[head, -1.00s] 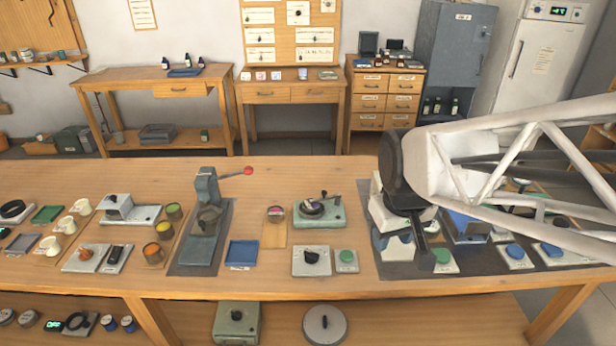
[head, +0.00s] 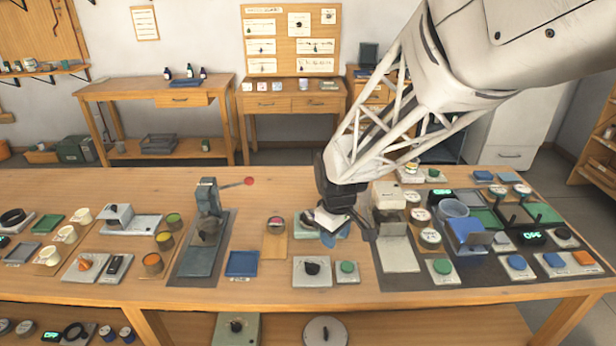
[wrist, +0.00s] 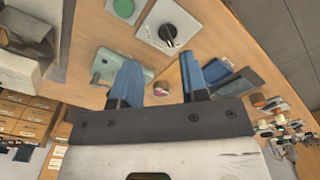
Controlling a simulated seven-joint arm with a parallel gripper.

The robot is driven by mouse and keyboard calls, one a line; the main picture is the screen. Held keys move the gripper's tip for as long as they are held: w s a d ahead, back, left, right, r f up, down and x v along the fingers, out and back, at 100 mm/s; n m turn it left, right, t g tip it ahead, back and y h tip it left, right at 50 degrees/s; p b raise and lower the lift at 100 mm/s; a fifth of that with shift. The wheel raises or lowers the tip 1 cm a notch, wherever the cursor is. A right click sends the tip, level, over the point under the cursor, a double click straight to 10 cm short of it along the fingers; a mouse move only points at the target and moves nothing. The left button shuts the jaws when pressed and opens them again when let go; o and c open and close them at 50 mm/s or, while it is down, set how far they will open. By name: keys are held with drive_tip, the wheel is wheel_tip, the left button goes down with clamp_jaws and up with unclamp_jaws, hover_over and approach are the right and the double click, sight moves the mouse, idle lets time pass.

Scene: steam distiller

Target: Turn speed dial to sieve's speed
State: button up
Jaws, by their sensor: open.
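A black dial knob (head: 311,268) sits on a light grey plate (head: 299,279) near the table's front edge. In the wrist view the same knob (wrist: 168,33) is at the top, beyond the fingertips, with a pale pointer mark. I cannot be sure from labels that this is the speed dial. A green-based device (head: 345,230), perhaps the sieve, is mostly hidden behind my gripper. Its pale green base (wrist: 106,66) shows in the wrist view. My gripper (head: 330,238) is open and empty, above and behind the knob. Its blue fingers (wrist: 160,76) are apart, touching nothing visible.
A green button (head: 347,268) on a small plate is just right of the knob. A blue tray (head: 242,263) and a press with a red-tipped lever (head: 206,225) are left. A white-topped machine (head: 390,210) stands close right of my gripper.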

sight(313, 264)
drive_tip(key=w+a+f+n, duration=0.1)
drive_tip(key=f, duration=0.1)
drive_tip(key=w+a+f+n, duration=0.1)
drive_tip(key=w+a+f, duration=0.1)
drive_tip(key=f, duration=0.1)
drive_tip(key=w+a+f, duration=0.2)
drive_tip(key=f, duration=0.1)
drive_tip(key=shift+w+n+g, duration=0.1)
drive_tip(key=shift+n+g, duration=0.2)
drive_tip(key=shift+n, duration=0.1)
drive_tip(key=shift+f, duration=0.15)
drive_tip(key=shift+f, duration=3.75)
drive_tip(key=shift+c, duration=0.4)
clamp_jaws()
